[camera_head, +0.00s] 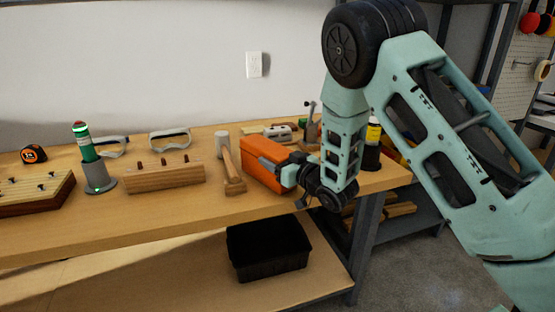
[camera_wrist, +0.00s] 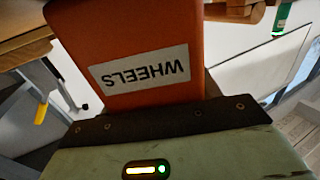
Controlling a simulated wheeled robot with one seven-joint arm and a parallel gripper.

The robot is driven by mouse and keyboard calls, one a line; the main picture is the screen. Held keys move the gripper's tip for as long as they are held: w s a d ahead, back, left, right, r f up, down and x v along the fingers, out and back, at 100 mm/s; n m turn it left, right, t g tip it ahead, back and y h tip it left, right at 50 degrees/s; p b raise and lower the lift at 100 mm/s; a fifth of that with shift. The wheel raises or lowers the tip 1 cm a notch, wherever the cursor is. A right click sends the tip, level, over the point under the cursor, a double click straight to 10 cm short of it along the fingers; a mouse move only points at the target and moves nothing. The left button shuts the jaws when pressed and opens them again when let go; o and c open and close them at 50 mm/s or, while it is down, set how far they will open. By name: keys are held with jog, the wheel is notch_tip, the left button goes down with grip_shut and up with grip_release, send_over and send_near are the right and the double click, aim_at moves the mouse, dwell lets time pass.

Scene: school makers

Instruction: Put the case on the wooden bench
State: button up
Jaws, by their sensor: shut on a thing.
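The case is an orange box (camera_head: 259,157) near the front edge of the wooden bench, towards its right end. In the wrist view the orange case (camera_wrist: 128,35) fills the upper middle and shows a white label reading "WHEELS" upside down. My gripper (camera_head: 287,174) is shut on the case from its right side; its fingertips are mostly hidden. I cannot tell whether the case touches the bench top or is a little above it. The wooden bench (camera_head: 203,205) runs across the head view from the left.
A wooden block with pegs (camera_head: 163,177), a green cylinder in a grey holder (camera_head: 102,177) and safety glasses (camera_head: 170,139) stand further left. A black bin (camera_head: 268,249) sits on the lower shelf. Clamp-like tools stand behind the case.

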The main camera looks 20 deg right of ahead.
jog(key=o, duration=1.2)
jog(key=shift+o, duration=0.4)
jog(key=v, duration=1.2)
jog(key=s+a+f+g+h, duration=0.2)
jog(key=s+a+g+h, duration=0.1)
jog(key=s+a+g, duration=0.75)
jog(key=s+a+r+n+g+h, duration=0.1)
jog(key=s+g, duration=0.2)
jog(key=s, duration=0.7)
jog(key=s+a+r+n+g+h, duration=0.1)
jog(key=s+r+n+g+h, duration=0.1)
jog(key=s, duration=0.9)
jog(key=shift+a+r+g, duration=0.15)
jog(key=shift+a+g, duration=0.15)
jog(key=shift+g, duration=0.25)
